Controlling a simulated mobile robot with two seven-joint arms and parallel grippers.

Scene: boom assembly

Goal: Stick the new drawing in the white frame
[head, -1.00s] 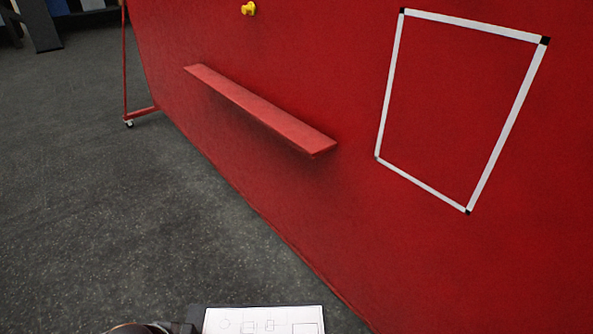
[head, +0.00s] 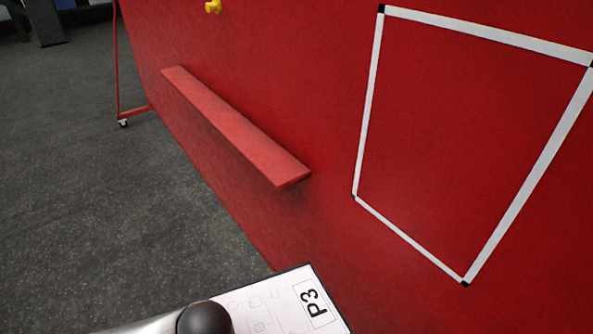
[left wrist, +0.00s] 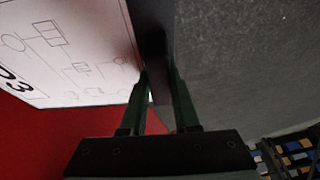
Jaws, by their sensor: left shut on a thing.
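The white frame (head: 369,110) is a four-sided white outline with black corners on the red board, at the right of the head view. The space inside it is bare red. The drawing (head: 285,302) is a white sheet with thin line shapes and the label "P3", at the bottom of the head view, below and left of the frame and apart from it. It also shows in the left wrist view (left wrist: 75,45). My left gripper (left wrist: 160,88) is shut on the drawing's dark edge. In the head view my arm hides part of the sheet. My right gripper is not in view.
A red ledge (head: 235,130) sticks out from the red board (head: 330,60) left of the frame. A yellow knob (head: 213,6) is above it. The board's foot has a caster (head: 123,123). The grey floor (head: 90,210) at left is clear.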

